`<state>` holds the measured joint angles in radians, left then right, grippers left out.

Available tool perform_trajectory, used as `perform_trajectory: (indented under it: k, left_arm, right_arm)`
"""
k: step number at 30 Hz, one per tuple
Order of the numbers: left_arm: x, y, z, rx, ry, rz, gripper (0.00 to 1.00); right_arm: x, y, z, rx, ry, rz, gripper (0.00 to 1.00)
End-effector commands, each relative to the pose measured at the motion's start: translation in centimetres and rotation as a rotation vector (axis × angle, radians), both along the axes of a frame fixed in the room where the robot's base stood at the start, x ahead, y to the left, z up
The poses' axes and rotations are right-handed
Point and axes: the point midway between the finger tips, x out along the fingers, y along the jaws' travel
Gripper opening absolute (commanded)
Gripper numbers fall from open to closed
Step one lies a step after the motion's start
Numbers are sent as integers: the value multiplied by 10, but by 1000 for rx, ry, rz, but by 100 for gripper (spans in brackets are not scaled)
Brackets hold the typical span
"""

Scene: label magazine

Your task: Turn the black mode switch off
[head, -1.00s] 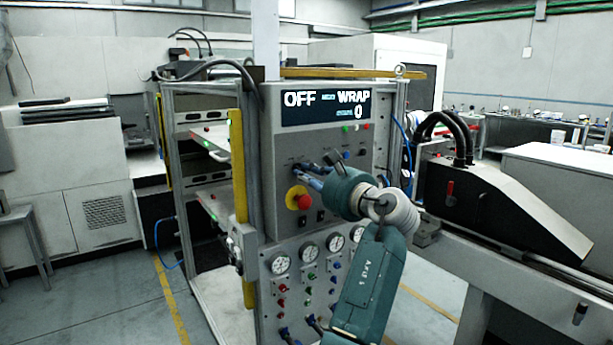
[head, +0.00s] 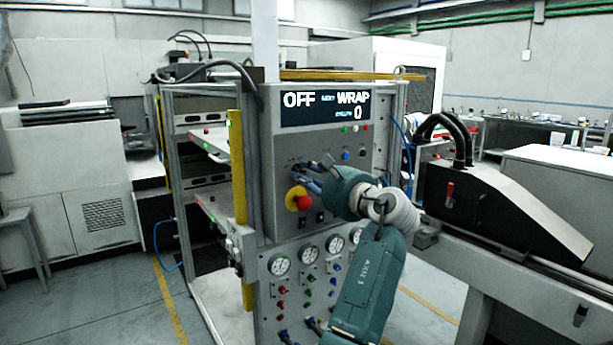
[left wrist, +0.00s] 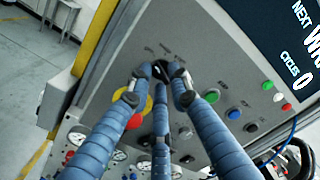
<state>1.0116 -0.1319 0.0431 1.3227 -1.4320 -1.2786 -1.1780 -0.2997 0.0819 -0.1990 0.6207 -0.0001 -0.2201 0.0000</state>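The grey control panel (head: 348,142) has a display (head: 325,107) reading OFF, NEXT WRAP and a cycle count of 0. My left gripper (head: 298,172) reaches the panel from the right, its fingertips at the panel face above a red stop button. In the left wrist view, the blue fingers of my left gripper (left wrist: 160,84) stand apart. A dark part, apparently the black mode switch (left wrist: 183,127), shows between them; the fingers cover much of it, so its pointer and any contact cannot be made out. My right gripper is not in view.
The red stop button (head: 304,203) on its yellow base sits just below the fingertips. Green (left wrist: 211,96) and blue (left wrist: 233,114) buttons lie to the right of the fingers. Gauges (head: 280,264) and small knobs fill the lower panel. A yellow post (head: 237,165) stands at the left.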

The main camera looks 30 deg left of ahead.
Motion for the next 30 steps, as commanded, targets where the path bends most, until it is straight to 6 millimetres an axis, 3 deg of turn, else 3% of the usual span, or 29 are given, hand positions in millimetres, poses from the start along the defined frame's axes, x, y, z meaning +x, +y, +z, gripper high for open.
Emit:
perform_trajectory:
  k: [13,24,30]
  left_arm:
    - [-3,-8,-1,-2,2,0,31]
    - [-30,-76,-1,-2,1,-2,31]
    - [-42,-102,-1,-2,1,0,31]
  right_arm:
    - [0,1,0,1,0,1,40]
    - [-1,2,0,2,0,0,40]
    - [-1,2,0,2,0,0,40]
